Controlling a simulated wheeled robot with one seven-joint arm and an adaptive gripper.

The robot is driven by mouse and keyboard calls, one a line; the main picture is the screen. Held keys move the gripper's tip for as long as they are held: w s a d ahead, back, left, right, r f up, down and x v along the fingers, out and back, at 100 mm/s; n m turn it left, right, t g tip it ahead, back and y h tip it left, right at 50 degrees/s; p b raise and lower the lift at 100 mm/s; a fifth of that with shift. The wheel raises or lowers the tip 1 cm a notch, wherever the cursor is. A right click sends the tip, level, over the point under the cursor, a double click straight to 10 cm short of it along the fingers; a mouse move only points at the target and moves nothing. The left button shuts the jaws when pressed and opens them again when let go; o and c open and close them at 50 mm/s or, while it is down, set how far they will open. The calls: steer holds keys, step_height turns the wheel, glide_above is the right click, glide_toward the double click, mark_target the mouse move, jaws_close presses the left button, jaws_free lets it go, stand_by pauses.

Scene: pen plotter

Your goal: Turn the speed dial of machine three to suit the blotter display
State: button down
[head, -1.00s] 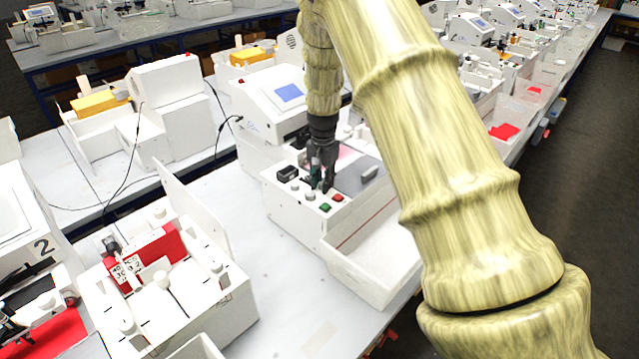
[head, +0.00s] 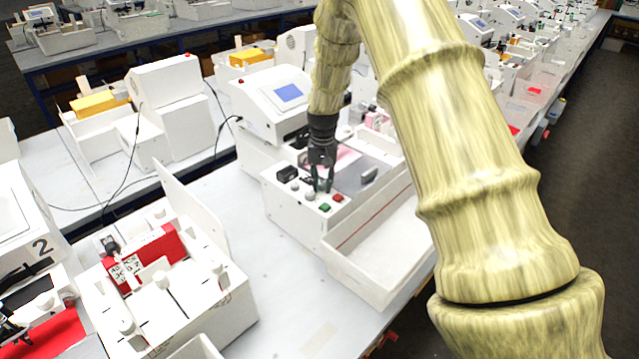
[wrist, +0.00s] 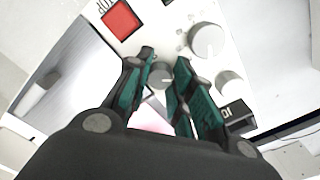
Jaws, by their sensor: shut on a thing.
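A white plotter machine (head: 293,222) stands mid-table, with a tilted blue display (head: 289,93) and a front control panel; I cannot read a number on it. My gripper (head: 322,187) points down at the panel. In the wrist view its green-padded fingers stand on either side of a small grey round knob (wrist: 160,76), shut on it.
A red stop button (head: 338,197) and a green button (head: 324,208) lie close to the fingers. A black switch (head: 287,174) is at the panel's left. An empty white tray (head: 372,262) adjoins the front. Machine 2 (head: 28,222) stands at the left edge.

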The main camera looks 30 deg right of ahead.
mark_target(323, 184)
steer(key=shift+s+f, duration=0.2)
steer(key=shift+s, duration=0.05)
steer(key=c, duration=1.5)
jaws_free()
steer(key=shift+d, duration=0.1)
steer(key=shift+r, duration=0.15)
steer(key=shift+w, duration=0.1)
steer(key=shift+r, duration=0.15)
steer(key=shift+r, duration=3.9)
